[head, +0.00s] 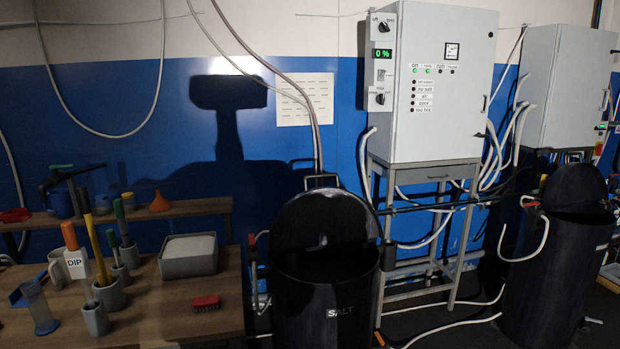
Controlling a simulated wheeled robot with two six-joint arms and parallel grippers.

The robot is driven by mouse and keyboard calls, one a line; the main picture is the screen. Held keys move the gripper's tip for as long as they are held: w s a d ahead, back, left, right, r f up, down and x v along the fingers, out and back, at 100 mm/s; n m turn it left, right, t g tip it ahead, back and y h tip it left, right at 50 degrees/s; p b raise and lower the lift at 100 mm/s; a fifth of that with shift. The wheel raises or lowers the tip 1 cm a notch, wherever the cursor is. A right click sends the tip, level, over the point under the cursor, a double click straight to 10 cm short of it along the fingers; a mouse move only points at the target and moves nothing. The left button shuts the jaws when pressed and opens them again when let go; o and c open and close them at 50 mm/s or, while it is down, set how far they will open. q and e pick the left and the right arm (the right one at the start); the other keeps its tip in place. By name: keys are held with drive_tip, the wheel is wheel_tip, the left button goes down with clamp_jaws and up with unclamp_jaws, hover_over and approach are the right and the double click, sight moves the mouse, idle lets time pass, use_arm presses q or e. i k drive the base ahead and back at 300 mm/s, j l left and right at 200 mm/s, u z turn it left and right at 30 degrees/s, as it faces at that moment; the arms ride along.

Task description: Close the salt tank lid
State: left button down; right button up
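The salt tank (320,305) is a black cylinder at the lower middle with a white SALT label on its front. Its round dark lid (327,215) stands raised and nearly upright at the back of the rim, so the tank is open. A handle (320,177) shows at the lid's top edge. The inside of the tank is too dark to make out. Neither of my grippers shows in the head view.
A wooden bench (150,310) at left holds cups with tools, a grey bin (188,258) and a red brush (206,303). A grey control cabinet (440,85) on a metal stand is behind right. Another black tank (555,270) stands at right, with hoses between.

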sight(320, 216)
drive_tip(key=i+j+z, duration=0.1)
drive_tip(key=j, duration=0.25)
drive_tip(key=i+j+z, duration=0.15)
drive_tip(key=j, duration=0.25)
drive_tip(key=i+j+z, duration=0.1)
drive_tip(key=j, duration=0.3)
drive_tip(key=j+z, duration=0.1)
drive_tip(key=j, duration=0.3)
drive_tip(key=i, duration=0.05)
